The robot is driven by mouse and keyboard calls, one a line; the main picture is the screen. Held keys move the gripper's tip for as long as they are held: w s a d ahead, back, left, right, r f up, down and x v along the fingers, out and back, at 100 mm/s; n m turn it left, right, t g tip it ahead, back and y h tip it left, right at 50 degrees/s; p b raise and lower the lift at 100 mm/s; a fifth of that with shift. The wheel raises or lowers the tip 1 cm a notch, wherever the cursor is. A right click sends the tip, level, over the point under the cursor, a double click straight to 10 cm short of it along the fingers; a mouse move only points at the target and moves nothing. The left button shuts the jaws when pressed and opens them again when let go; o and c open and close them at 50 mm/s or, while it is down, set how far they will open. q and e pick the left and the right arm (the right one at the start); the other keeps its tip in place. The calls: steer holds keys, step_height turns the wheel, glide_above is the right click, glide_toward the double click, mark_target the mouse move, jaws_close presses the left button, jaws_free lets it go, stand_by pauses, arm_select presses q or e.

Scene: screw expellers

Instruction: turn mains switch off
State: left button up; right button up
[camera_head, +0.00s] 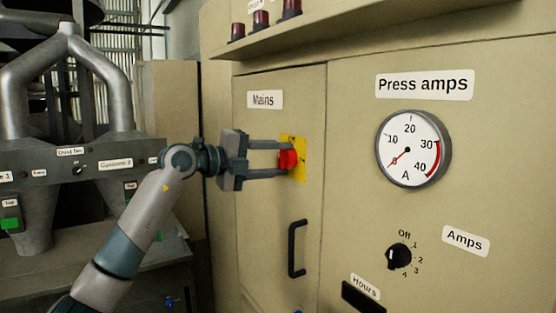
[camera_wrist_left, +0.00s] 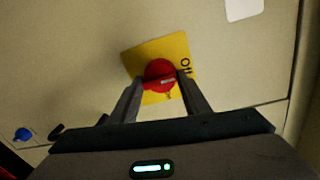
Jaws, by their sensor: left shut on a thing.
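The mains switch is a red rotary knob (camera_head: 288,160) on a yellow plate (camera_head: 301,146), set on a beige cabinet door below the "Mains" label (camera_head: 265,99). My left gripper (camera_head: 282,159) reaches in from the left and is shut on the red knob, one finger above it and one below. In the left wrist view the knob (camera_wrist_left: 160,75) sits between the two fingertips (camera_wrist_left: 161,78), and the yellow plate (camera_wrist_left: 142,57) shows behind it with partly hidden black markings. The knob's exact setting is hard to read. My right gripper is not in view.
A black door handle (camera_head: 296,249) is below the switch. To the right are the "Press amps" gauge (camera_head: 413,149) and a black selector knob (camera_head: 398,256). Red lamps (camera_head: 260,19) stand on a ledge above. Grey machinery with control panels (camera_head: 80,163) is at the left.

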mark_target(280, 159)
arm_select(q)
steer(key=shift+a+r, duration=0.1)
steer(key=shift+r, duration=0.1)
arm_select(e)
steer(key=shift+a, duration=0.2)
arm_select(q)
steer(key=o, duration=1.4)
steer(key=shift+o, duration=0.2)
steer(key=shift+f, duration=0.15)
